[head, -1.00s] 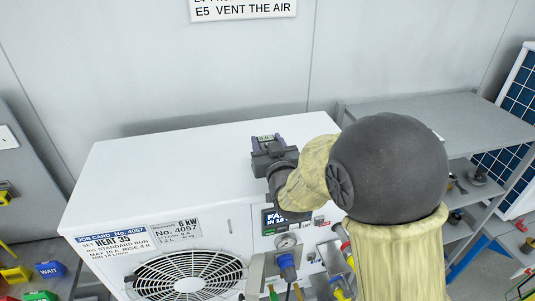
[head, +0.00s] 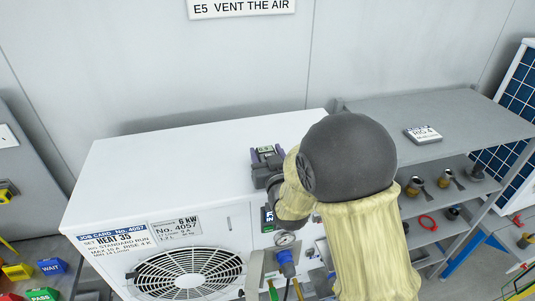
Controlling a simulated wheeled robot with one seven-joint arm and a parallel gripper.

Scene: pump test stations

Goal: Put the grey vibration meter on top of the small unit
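The small unit is a white cabinet (head: 160,170) with a 6 kW label, a fan grille and a flat, bare top. My gripper (head: 267,158) is over the right part of this top, near its front edge. A small grey-purple device with a pale green display, which looks like the vibration meter (head: 265,149), sits between the fingers. The gripper appears shut on it. Its underside is hidden, so I cannot tell whether it touches the top. My arm covers the unit's front right corner.
A grey shelf rack (head: 470,115) stands at the right, with a RIG A block (head: 423,135) on top and several small fittings below. The left of the unit's top is free.

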